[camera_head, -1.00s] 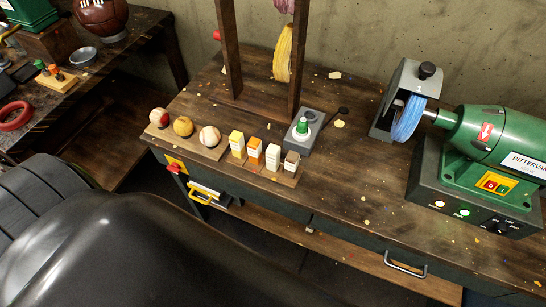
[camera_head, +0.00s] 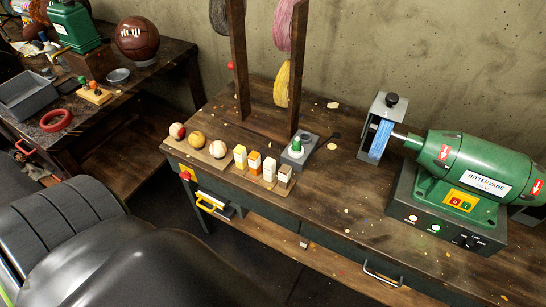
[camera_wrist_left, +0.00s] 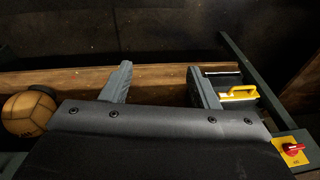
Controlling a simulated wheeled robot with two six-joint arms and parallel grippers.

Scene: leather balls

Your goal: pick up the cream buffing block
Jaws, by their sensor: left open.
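The cream buffing block (camera_head: 270,170) stands upright in a row of blocks on a small wooden board (camera_head: 262,182) near the front edge of the workbench, in the head view. A yellow block (camera_head: 240,157) and an orange block (camera_head: 254,163) stand to its left, and a brown-and-white block (camera_head: 285,176) to its right. My left gripper (camera_wrist_left: 159,69) is open and empty in the left wrist view, with a lower wooden shelf behind its fingers. The cream block is not in that view. My right gripper is in neither view.
Several balls (camera_head: 197,138) sit left of the blocks. A grey box with a green knob (camera_head: 297,146) stands just behind them. A wooden rack (camera_head: 240,60) rises behind, and a green buffing machine (camera_head: 470,170) stands at right. A yellow handle (camera_wrist_left: 239,93) juts from the bench front.

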